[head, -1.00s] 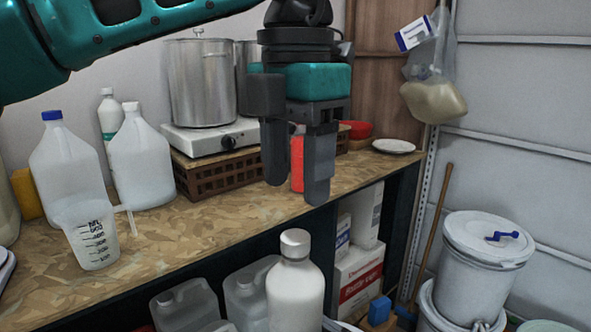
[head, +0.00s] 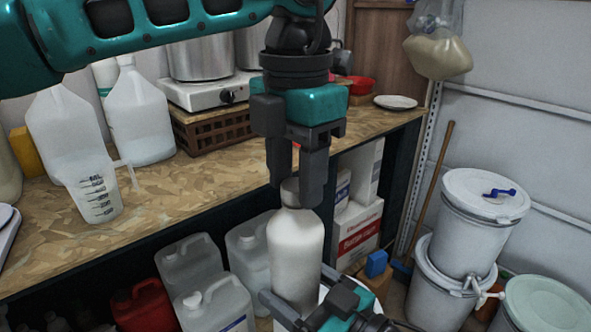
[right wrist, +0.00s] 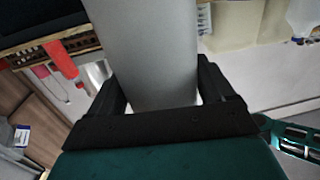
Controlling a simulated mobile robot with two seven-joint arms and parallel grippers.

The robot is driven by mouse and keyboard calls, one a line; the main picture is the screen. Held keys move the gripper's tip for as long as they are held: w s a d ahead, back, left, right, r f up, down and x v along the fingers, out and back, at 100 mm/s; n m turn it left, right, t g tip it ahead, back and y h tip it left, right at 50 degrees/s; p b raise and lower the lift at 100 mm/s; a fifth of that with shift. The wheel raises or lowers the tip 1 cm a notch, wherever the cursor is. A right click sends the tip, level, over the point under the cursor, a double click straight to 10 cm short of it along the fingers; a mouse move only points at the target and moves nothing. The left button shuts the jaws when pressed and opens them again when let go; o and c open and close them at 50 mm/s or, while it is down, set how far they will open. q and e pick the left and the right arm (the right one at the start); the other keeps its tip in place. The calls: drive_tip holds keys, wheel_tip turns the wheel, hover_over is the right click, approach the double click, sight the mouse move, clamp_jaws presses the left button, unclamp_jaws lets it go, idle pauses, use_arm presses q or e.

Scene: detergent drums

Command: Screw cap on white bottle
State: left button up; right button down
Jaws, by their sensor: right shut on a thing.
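The white bottle (head: 296,255) stands upright below the edge of the workbench in the head view. Its grey cap (head: 290,188) is on its neck and is partly covered by my left gripper (head: 296,188). The left gripper points down from above, with its fingers on either side of the cap. I cannot tell whether they touch it. My right gripper (head: 310,312) is shut on the lower part of the bottle. In the right wrist view the bottle (right wrist: 148,45) sits between the right gripper's fingers (right wrist: 162,88).
The workbench (head: 190,205) holds a measuring jug (head: 95,195), clear jugs (head: 140,115) and a hot plate (head: 205,92). White buckets (head: 480,215) stand at the right.

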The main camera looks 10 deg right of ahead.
use_arm(q)
clamp_jaws()
drive_tip(key=shift+o, duration=2)
unclamp_jaws()
wheel_tip(320, 180, up, 12)
drive_tip(key=shift+f, duration=0.1)
